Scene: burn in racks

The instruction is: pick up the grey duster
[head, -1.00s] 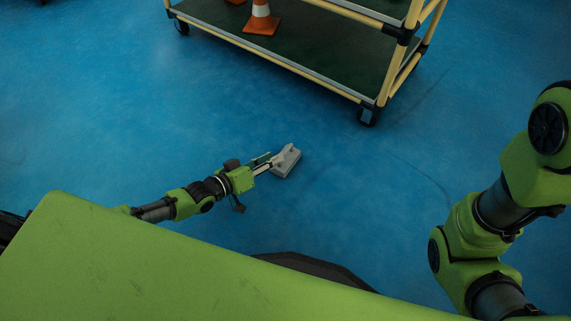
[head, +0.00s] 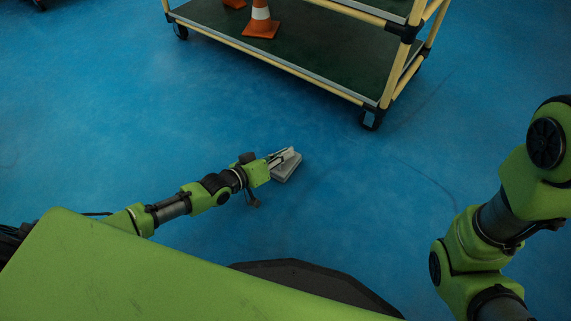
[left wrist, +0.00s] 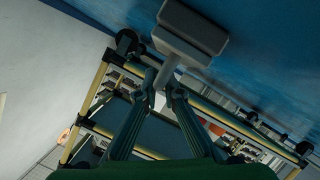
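The grey duster (head: 289,170) lies on the blue floor in the head view, a pale block with a raised handle. My left gripper (head: 281,157) is at its handle from the left, with the fingers partly over the duster. In the left wrist view the duster's block (left wrist: 192,32) is at the top, and its handle comes down between the fingertips of the left gripper (left wrist: 161,87). The fingers lie close against both sides of the handle and look shut on it. The block seems to rest on the floor. My right gripper is out of view; only its arm shows.
A trolley with cream tube posts and a dark green shelf (head: 320,71) stands beyond the duster. An orange and white cone (head: 261,22) is on its shelf. A black caster (head: 370,120) is at its near corner. The floor around the duster is clear.

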